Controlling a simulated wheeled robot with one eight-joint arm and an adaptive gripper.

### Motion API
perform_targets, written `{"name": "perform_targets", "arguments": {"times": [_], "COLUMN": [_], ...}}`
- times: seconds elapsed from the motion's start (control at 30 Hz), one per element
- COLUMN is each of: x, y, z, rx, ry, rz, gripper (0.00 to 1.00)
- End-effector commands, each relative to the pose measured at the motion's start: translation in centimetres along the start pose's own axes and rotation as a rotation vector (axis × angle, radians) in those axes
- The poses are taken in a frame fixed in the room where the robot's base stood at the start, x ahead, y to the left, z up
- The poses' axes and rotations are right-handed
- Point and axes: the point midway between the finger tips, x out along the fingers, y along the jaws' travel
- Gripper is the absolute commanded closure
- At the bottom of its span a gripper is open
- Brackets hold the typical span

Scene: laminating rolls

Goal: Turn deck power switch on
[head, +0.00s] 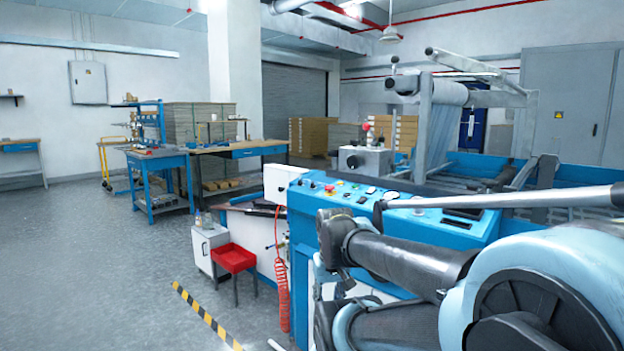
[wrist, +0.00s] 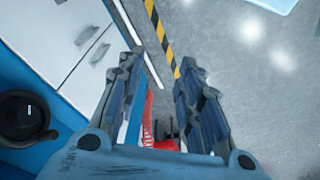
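The blue machine deck (head: 428,232) has a sloped control panel with several buttons, gauges and small switches on top. I cannot tell which is the deck power switch in the head view. In the wrist view, a round black knob (wrist: 25,115) with a small white mark sits on a blue surface at the left edge; I cannot tell whether it is the power switch. My gripper (wrist: 158,65) is open and empty, its two fingers apart over the floor, to the right of the knob. In the head view my arm covers part of the deck, and the gripper fingers are not clear.
A red stool-like bin (head: 233,259) and a white cabinet (head: 208,247) stand left of the deck. A coiled red hose (head: 282,285) hangs at its side. Yellow-black tape (head: 207,317) marks the floor. Blue workbenches (head: 158,165) stand further back; the left floor is clear.

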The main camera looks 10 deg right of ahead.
Motion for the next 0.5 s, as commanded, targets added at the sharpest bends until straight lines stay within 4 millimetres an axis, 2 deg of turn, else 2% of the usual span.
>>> {"name": "perform_targets", "arguments": {"times": [0.27,0.33,0.4,0.5], "x": [0.0,-0.2,-1.0,-2.5], "y": [0.0,0.0,0.0,0.1], "z": [0.0,0.1,0.4,-1.1], "rx": [0.000,-0.001,-0.007,-0.035], "ry": [0.000,0.003,0.011,0.011], "rz": [0.000,0.000,0.001,0.003], "gripper": [0.67,0.52,0.52,0.52]}}
